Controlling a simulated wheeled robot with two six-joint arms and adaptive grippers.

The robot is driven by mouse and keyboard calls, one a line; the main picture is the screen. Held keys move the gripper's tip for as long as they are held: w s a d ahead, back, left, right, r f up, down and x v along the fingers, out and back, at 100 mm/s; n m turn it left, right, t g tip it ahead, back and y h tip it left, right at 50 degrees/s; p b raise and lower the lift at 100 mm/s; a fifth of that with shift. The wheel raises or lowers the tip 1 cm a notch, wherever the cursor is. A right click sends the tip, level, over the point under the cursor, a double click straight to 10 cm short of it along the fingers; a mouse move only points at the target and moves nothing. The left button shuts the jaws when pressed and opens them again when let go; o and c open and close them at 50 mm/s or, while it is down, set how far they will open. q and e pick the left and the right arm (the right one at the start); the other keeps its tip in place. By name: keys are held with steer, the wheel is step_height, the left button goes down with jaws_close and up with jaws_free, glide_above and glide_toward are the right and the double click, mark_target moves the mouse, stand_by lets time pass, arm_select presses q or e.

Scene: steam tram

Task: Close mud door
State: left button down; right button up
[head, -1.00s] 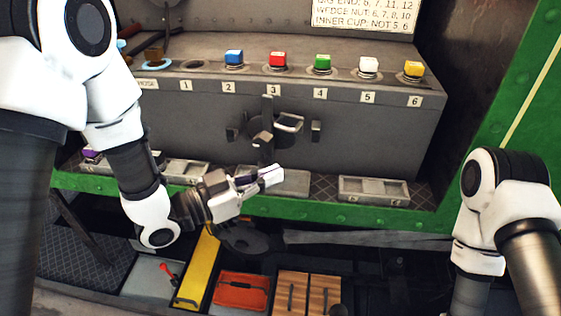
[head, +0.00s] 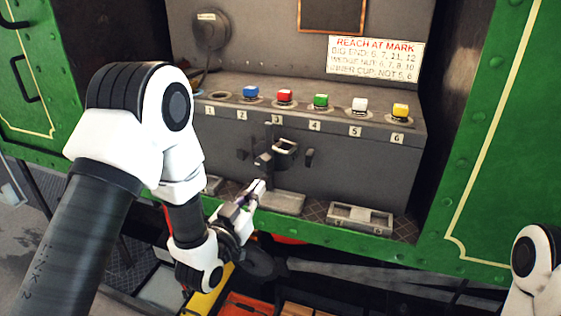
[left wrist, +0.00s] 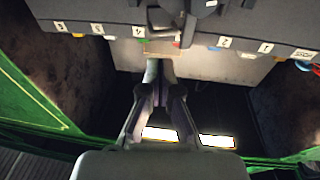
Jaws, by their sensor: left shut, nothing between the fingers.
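The fitting that I take for the mud door (head: 285,150) is on the front face of the grey box, below label 3. It has a dark upright bar and a pale metal rim or handle. I cannot tell how far open it stands. In the left wrist view its dark hardware (left wrist: 200,8) shows partly, cut by the top edge. My left gripper (head: 259,186) is shut and empty, below and a little left of the mud door, apart from it. Its fingers (left wrist: 160,68) also show in the left wrist view. My right gripper is out of view.
Coloured caps, including a red one (head: 284,96), stand in a row on the box top. Small trays (head: 360,218) lie on the ledge below. The green side frame (head: 480,200) bounds the right. A sign (head: 375,58) hangs above. Orange and yellow items lie below the ledge.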

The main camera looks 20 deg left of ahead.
arm_select(q)
steer(key=d+p+x, duration=0.1)
steer(key=p+x, duration=0.2)
steer(key=x, duration=0.7)
steer(key=shift+w+r, duration=0.3)
steer(key=w+d+b, duration=0.1)
steer(key=w, duration=0.1)
steer(key=w+d+b, duration=0.2)
steer(key=shift+w, duration=0.1)
